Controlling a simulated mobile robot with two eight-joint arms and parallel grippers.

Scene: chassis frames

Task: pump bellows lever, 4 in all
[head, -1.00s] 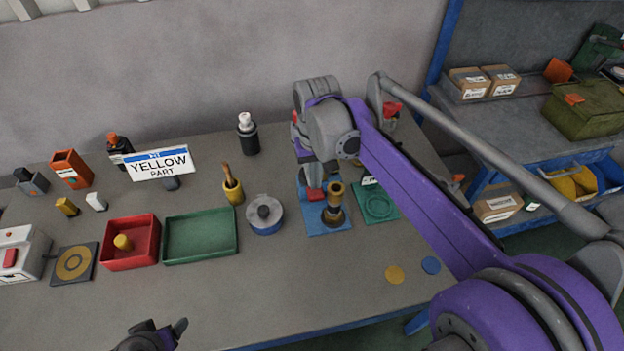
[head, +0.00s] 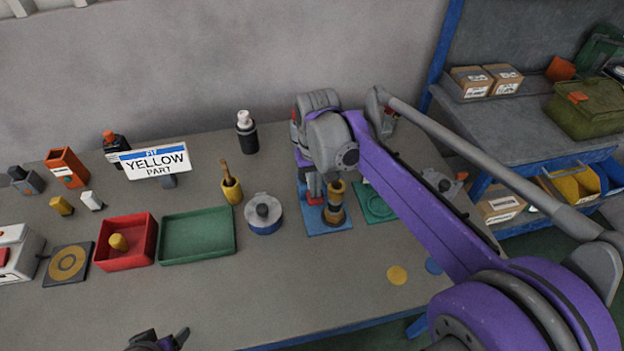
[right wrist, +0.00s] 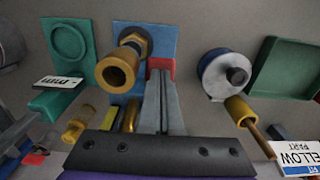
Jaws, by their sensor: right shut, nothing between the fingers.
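The bellows unit stands on a blue base plate (head: 331,228) at the right of the table. Its upright brass nozzle (head: 336,207) with a dark collar also shows in the right wrist view (right wrist: 118,72). A red part (head: 314,199), seemingly the lever end, is beside the nozzle. My right gripper (right wrist: 161,70) is shut and empty, with its fingertips over or against this red part (right wrist: 159,64); I cannot tell whether they touch. The arm hides the rest of the lever. My left gripper (head: 165,339) is cut off at the bottom edge of the head view, away from the bellows.
A green plate (head: 377,205) lies right of the base, and a blue-grey round pot (head: 263,222) stands left of it. A yellow cup (head: 231,190), green tray (head: 197,258) and red tray (head: 103,260) are further left. The front table area is mostly clear.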

